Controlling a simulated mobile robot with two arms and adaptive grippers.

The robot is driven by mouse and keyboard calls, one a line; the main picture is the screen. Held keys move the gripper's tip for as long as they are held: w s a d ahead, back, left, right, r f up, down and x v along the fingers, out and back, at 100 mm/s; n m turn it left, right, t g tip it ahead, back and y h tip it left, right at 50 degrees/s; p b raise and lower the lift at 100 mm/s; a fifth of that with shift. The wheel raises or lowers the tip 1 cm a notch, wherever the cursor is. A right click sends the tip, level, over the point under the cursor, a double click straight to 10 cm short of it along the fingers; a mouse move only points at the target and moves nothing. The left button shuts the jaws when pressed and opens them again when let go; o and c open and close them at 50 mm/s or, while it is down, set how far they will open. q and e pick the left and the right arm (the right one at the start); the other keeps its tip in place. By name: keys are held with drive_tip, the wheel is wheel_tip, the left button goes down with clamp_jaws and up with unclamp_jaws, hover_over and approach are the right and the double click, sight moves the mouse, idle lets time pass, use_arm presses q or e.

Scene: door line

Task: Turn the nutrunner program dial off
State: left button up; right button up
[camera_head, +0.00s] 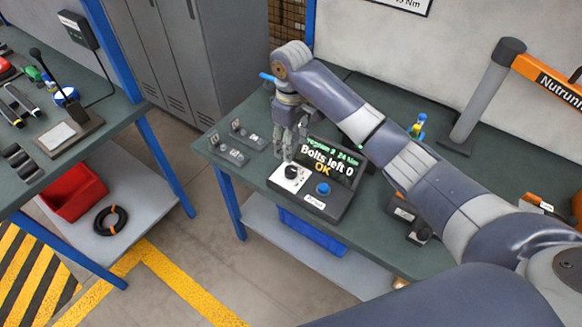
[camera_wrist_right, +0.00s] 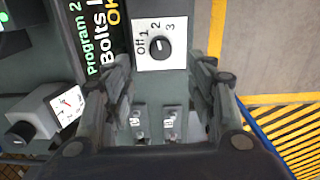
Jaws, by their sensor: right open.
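The nutrunner program dial (camera_head: 291,172) is a black round knob on a white plate on a dark control box (camera_head: 325,204). In the right wrist view the dial (camera_wrist_right: 160,46) shows with the marks Off, 1, 2 and 3 around it. I cannot tell for sure which mark it points at. The box's screen (camera_head: 325,159) reads Program 2, Bolts left 0 and OK. My right gripper (camera_head: 288,158) is open, pointing down just above and behind the dial. In the wrist view its fingers (camera_wrist_right: 165,66) stand apart, with nothing between them. My left gripper is out of view.
A blue button (camera_head: 323,188) sits beside the dial on the same box. Two small switch boxes (camera_head: 237,142) lie at the bench's left edge. Another bench (camera_head: 80,140) stands at left, across a floor gap.

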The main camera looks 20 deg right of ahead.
sight(291, 170)
wheel_tip(291, 170, down, 11)
drive_tip(key=shift+r+p, duration=0.2)
drive_tip(key=shift+p, duration=0.6)
drive_tip(key=c, duration=1.1)
